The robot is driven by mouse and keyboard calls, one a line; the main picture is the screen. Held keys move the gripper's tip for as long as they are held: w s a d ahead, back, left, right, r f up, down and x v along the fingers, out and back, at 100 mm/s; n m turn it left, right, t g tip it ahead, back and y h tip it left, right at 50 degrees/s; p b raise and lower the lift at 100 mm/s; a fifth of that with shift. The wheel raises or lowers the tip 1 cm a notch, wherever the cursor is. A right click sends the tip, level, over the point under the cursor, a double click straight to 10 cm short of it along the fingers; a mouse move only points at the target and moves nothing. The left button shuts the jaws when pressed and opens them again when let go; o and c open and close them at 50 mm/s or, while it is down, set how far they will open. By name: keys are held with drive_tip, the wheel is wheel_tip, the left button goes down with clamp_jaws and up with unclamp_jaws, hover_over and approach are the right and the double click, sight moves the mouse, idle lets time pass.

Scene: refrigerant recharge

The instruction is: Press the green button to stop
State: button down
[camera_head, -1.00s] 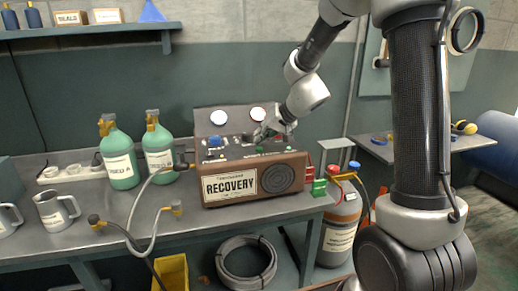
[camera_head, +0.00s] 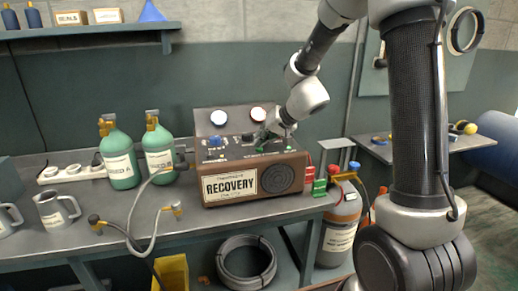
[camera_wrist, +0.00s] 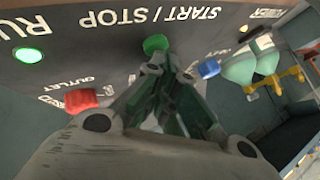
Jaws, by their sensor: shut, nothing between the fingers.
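The recovery machine (camera_head: 210,190) is a brown box with a grey sloped top panel, standing on the bench. In the wrist view, the green button (camera_wrist: 155,43) sits beside the "START / STOP" lettering. My gripper (camera_wrist: 162,68) is shut and empty, its fingertips just below the button in the picture and overlapping its lower edge. I cannot tell whether they touch it. A green lamp (camera_wrist: 28,55) beside the "RU..." lettering is lit.
A red knob (camera_wrist: 82,100) by "OUTLET" and a blue knob (camera_wrist: 209,68) flank my fingers. Two gauges (camera_head: 218,118) stand behind the panel. Green cylinders (camera_head: 121,165) and a hose (camera_head: 148,200) are left of the machine.

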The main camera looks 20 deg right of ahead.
drive_tip(key=shift+f, duration=0.15)
idle(0.3)
drive_tip(key=shift+r, duration=0.6)
wheel_tip(320, 180, up, 6)
idle(0.4)
